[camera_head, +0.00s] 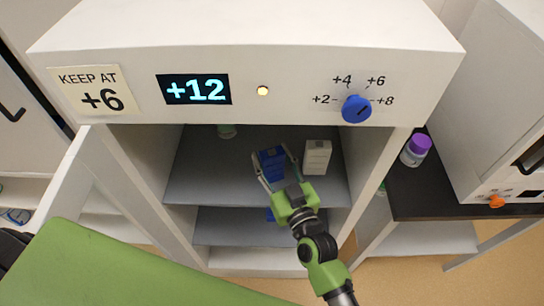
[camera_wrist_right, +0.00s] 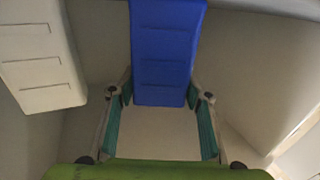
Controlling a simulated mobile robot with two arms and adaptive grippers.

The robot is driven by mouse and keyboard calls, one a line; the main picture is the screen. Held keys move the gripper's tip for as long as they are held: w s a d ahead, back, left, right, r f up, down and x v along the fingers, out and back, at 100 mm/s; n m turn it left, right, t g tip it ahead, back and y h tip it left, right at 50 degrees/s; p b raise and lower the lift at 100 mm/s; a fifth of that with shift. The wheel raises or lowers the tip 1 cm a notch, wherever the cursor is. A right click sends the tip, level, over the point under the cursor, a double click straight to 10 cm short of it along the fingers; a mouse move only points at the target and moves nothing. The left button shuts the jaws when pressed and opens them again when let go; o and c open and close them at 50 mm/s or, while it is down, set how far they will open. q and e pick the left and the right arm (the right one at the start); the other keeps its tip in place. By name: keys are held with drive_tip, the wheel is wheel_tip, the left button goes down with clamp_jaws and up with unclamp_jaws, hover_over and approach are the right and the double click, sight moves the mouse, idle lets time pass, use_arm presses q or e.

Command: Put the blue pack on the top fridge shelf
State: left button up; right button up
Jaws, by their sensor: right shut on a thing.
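The blue pack (camera_head: 270,158) is inside the open fridge (camera_head: 245,40), at the top shelf (camera_head: 200,180). My right gripper (camera_head: 273,160) reaches in from the front, and its fingers are shut on the pack's two sides. The wrist view shows the blue pack (camera_wrist_right: 165,50) between the fingertips. I cannot tell whether its base touches the shelf. My left gripper is not in view.
A white pack (camera_head: 317,157) stands right of the blue pack on the top shelf.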

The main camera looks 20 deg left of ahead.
drive_tip(key=shift+f, duration=0.15)
drive_tip(key=o, duration=1.3)
drive_tip(key=shift+c, duration=0.2)
drive_tip(key=shift+r, duration=0.25)
drive_tip(key=b+v, duration=0.1)
drive_tip(key=v, duration=1.1)
drive_tip(key=shift+a, duration=0.1)
